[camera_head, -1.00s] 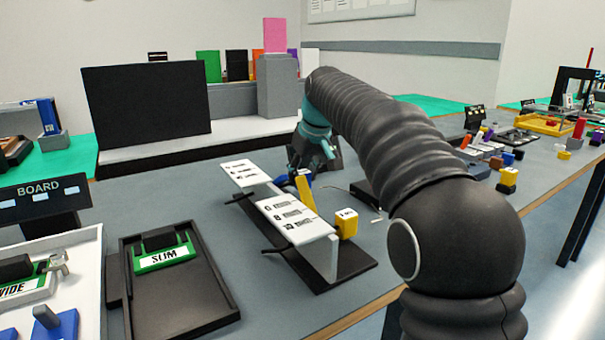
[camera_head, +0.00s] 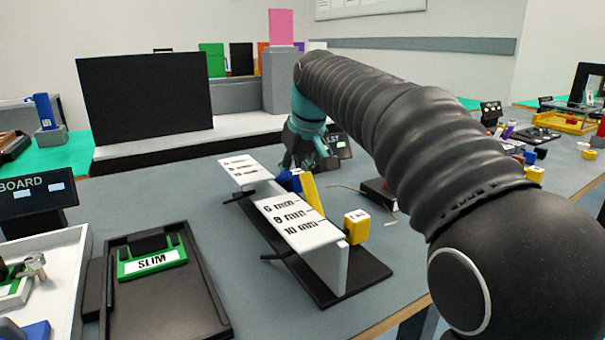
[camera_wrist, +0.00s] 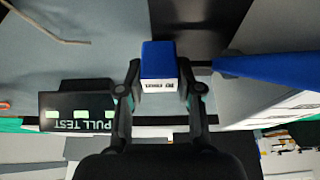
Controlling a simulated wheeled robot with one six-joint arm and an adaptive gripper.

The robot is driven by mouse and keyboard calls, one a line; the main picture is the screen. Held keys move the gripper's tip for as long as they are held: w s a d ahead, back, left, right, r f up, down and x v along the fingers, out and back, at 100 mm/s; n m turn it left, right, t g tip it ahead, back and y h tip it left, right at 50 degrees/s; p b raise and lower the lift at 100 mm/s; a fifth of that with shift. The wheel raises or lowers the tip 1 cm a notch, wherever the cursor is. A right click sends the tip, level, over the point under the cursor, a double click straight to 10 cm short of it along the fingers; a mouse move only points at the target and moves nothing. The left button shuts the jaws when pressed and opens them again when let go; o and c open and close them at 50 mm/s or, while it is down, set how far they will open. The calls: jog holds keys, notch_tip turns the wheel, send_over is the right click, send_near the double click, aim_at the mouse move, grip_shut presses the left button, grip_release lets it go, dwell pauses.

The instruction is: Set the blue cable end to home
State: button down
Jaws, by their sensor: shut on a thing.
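The blue cable end (camera_wrist: 158,60) is a blue block with a white label, held between the two fingers of my gripper (camera_wrist: 158,78) in the wrist view. In the head view my gripper (camera_head: 306,158) is just behind the white step-marked gauge (camera_head: 300,232). Blue shows below the gripper beside a yellow lever (camera_head: 311,192), but I cannot tell how much of it is the held block. A long blue piece (camera_wrist: 265,68) lies right of the block in the wrist view, apart from it. What lies under the block is hidden.
A PULL TEST sign (camera_wrist: 77,115) stands at left in the wrist view. A yellow block (camera_head: 356,227) stands right of the gauge, near a thin pale cable (camera_head: 345,187). A black tray (camera_head: 165,300) with a SLIM piece is at front left. Grey table is clear between tray and gauge.

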jog(key=shift+s+a, duration=0.2)
jog(key=shift+a, duration=0.15)
jog(key=c, duration=1.2)
grip_release()
jog(key=o, duration=0.4)
jog(key=shift+a, duration=0.15)
jog(key=shift+o, duration=0.2)
jog(key=shift+d+r, duration=0.1)
jog(key=shift+d, duration=0.25)
jog(key=v, duration=1.2)
jog(key=shift+a, duration=0.1)
